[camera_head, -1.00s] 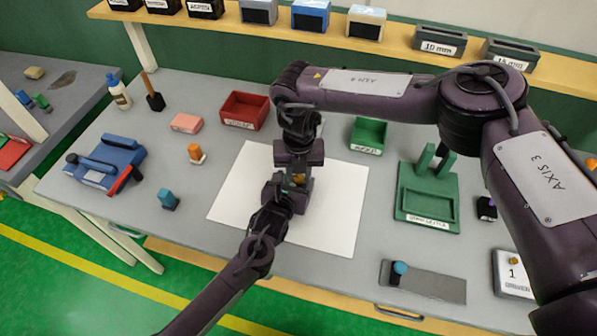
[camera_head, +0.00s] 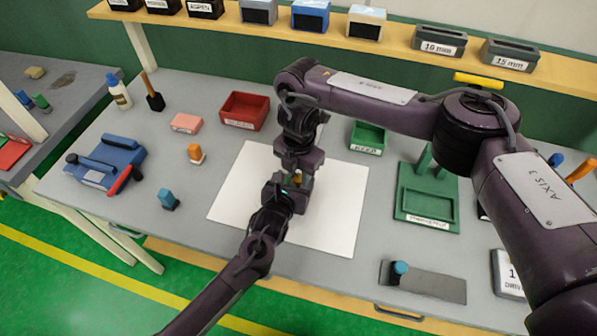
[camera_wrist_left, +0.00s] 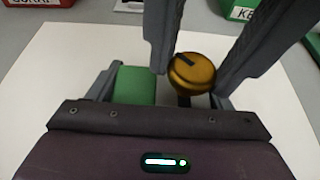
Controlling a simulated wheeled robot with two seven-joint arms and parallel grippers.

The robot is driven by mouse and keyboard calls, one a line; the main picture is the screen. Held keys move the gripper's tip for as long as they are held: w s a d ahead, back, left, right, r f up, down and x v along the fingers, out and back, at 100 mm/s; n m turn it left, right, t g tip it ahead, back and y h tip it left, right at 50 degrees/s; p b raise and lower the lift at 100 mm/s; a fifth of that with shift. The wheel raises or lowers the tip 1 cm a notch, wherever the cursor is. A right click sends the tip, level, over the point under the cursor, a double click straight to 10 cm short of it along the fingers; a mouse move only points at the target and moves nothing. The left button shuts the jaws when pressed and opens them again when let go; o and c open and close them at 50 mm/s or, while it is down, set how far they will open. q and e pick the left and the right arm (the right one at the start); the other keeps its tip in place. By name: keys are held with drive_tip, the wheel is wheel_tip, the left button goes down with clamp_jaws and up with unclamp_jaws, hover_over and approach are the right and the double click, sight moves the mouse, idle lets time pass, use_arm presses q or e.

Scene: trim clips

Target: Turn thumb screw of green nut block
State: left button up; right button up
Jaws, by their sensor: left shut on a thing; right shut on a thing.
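The green nut block (camera_wrist_left: 135,86) sits between the fingers of my left gripper (camera_wrist_left: 165,95), which is shut on it above the white sheet. Its amber thumb screw (camera_wrist_left: 193,72), with a dark mark on its round head, stands beside the green part. My right gripper (camera_head: 298,174) comes down from above. In the left wrist view its two grey fingers flank the screw head, and it is shut on it. In the head view the two grippers meet over the sheet and hide nearly all of the block.
A white sheet (camera_head: 227,200) lies under the grippers. A red bin (camera_head: 245,110) and a green bin (camera_head: 368,137) stand behind it. A green fixture (camera_head: 428,205) is to the right, a grey plate with a blue knob (camera_head: 400,268) at front right. Small parts lie at left.

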drive_tip(key=shift+m, duration=0.9)
drive_tip(key=o, duration=1)
